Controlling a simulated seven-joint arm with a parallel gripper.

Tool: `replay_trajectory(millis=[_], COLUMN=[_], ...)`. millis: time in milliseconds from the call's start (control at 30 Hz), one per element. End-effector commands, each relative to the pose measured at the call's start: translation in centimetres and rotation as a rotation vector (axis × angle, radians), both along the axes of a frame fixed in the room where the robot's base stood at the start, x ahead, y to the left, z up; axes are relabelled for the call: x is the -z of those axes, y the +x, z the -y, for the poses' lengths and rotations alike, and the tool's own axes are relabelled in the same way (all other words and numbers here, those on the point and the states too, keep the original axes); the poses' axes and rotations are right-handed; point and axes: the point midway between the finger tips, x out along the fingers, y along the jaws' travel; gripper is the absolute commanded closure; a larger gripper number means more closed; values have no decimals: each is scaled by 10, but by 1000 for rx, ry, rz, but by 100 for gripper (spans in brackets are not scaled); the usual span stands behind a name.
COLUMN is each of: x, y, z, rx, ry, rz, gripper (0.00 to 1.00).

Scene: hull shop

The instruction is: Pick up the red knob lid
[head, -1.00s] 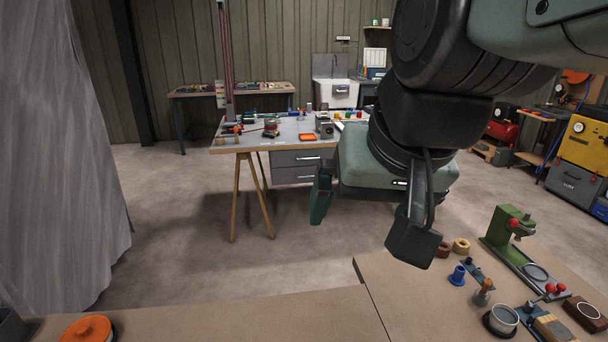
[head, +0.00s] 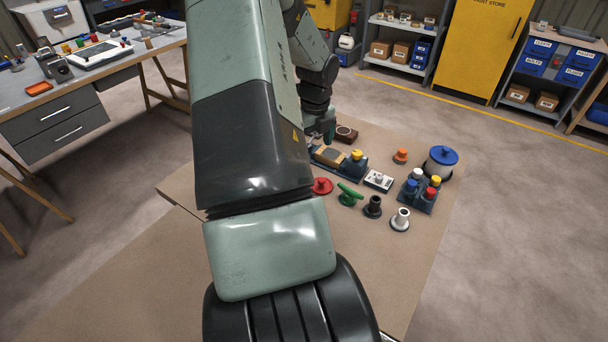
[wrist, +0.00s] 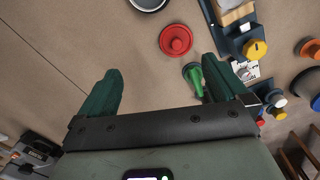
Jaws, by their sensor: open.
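The red knob lid (head: 322,187) is a round red disc with a raised knob. It lies on the brown bench top (head: 150,270), right beside my arm in the head view. In the wrist view the red knob lid (wrist: 176,40) sits just beyond the fingertips, toward the top of the picture, apart from them. My gripper (wrist: 160,72) is open and empty, with its two green fingers spread wide. In the head view my arm hides much of the bench, and my gripper shows only partly above the lid's row.
A green handled part (head: 349,195) is close to the lid's right. A blue fixture with a yellow knob (head: 357,155) stands behind it. A black knob (head: 373,207), a white knob (head: 400,220) and a blue-lidded pot (head: 441,162) stand further right. The bench's near left is clear.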

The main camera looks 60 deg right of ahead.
Motion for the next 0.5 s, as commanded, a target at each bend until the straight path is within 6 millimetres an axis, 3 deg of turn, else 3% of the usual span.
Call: replay_trajectory(millis=[33, 167, 500], x=[15, 33, 82], y=[-13, -29, -31], z=[9, 22, 23], rx=[76, 194, 215], ry=[4, 6, 7], rz=[-19, -40, -44], gripper=[0, 0, 0])
